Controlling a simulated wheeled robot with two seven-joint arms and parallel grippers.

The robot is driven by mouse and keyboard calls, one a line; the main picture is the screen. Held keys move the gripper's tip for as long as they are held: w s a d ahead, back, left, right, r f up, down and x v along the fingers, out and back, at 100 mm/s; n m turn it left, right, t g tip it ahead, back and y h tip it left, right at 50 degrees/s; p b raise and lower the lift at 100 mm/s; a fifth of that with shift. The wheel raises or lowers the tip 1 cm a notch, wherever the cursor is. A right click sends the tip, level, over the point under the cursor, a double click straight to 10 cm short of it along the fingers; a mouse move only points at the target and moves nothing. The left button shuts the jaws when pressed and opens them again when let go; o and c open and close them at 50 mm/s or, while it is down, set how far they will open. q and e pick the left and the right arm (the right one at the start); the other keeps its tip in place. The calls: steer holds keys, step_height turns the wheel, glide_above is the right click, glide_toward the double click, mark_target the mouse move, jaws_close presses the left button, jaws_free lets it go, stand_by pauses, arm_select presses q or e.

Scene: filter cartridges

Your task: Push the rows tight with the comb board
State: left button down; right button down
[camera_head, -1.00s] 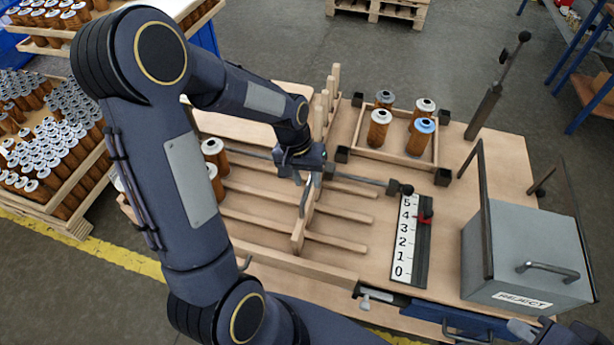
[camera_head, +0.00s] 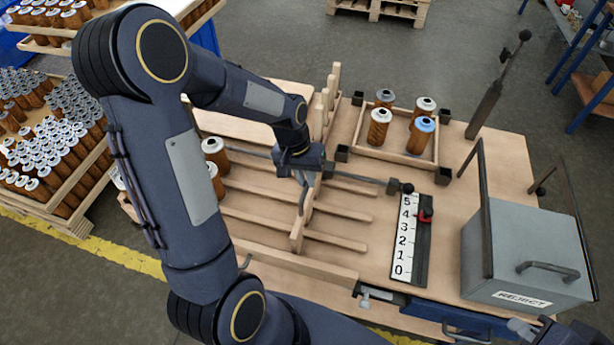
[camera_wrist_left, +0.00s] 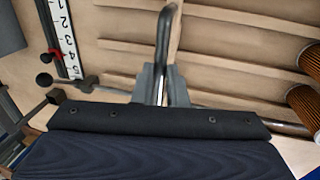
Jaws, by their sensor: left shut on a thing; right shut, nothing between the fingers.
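My left gripper (camera_head: 303,178) is shut on the board's grey bent handle (camera_head: 303,200). In the left wrist view the fingers (camera_wrist_left: 163,88) close around the handle (camera_wrist_left: 163,45), with the board edge beside it. Brown cartridges with pale tops (camera_head: 214,150) stand in the rows left of the board, apart from it; my arm hides part of the rows. My right gripper (camera_head: 530,331) is shut and empty at the bottom right edge, partly cut off.
A grey rod with a black knob (camera_head: 406,188) crosses above the rails near the gripper. A numbered scale (camera_head: 405,235) with a red pointer lies to the right. A wooden tray (camera_head: 372,155) holds several cartridges, one blue-topped. A grey reject box (camera_head: 520,250) stands at the right.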

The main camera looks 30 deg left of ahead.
arm_select(q)
steer(key=s+a+b, duration=0.1)
steer(key=s+a, duration=0.3)
steer(key=a, duration=1.2)
steer(key=s+a+b, duration=0.1)
steer(key=s+a, duration=0.2)
steer(key=a, duration=1.3)
steer(key=shift+s+a+b, duration=0.3)
steer(key=shift+s+b, duration=0.1)
steer(key=shift+r, duration=0.1)
steer(key=c, duration=1.5)
jaws_free()
steer(key=shift+o, duration=0.2)
step_height(320, 180, up, 8)
steer(key=a, duration=0.1)
steer(key=shift+s+a+f+b, duration=0.15)
steer(key=shift+a+f+b, duration=0.05)
steer(key=shift+b, duration=0.15)
